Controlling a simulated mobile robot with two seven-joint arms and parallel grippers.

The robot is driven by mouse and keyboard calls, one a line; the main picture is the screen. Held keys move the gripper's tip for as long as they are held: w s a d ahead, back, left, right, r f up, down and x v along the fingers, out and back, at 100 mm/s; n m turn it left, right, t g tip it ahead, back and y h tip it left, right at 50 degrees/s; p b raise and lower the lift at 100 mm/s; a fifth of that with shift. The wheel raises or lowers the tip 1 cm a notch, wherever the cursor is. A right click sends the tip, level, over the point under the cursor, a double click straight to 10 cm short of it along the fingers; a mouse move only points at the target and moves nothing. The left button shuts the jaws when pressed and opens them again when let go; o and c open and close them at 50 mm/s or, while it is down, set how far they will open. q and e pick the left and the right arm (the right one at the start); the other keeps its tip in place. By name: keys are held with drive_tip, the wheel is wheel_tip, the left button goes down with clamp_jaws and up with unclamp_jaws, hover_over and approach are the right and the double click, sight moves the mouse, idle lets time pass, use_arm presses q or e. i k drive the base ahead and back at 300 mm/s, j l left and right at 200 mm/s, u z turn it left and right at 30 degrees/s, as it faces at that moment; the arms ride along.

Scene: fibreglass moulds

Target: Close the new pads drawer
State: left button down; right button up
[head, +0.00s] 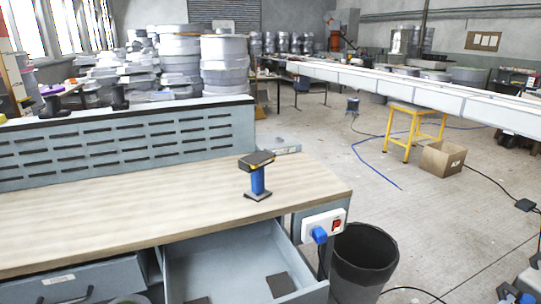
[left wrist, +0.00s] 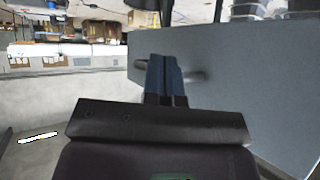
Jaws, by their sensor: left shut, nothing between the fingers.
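An open drawer (head: 215,256) sticks out under the right part of the workbench. Dark flat square pads lie in it, one of them (head: 281,284) near its front right. Its front face and any label are out of the head view. In the left wrist view my left gripper (left wrist: 166,72) is shut and empty, its blue fingers together. The fingertips are before a grey-blue panel (left wrist: 250,100) with a bar-like handle (left wrist: 194,76) beside them. I cannot tell whether they touch. My right gripper is not in view.
A second drawer (head: 75,284) with a label and dark handle is at the left. A blue-handled tool (head: 257,178) stands on the wooden benchtop (head: 130,205). A white power socket box (head: 323,226) is on the bench's right end, above a black bin (head: 362,262).

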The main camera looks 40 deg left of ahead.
sight(232, 266)
drive_tip(key=u, duration=1.15)
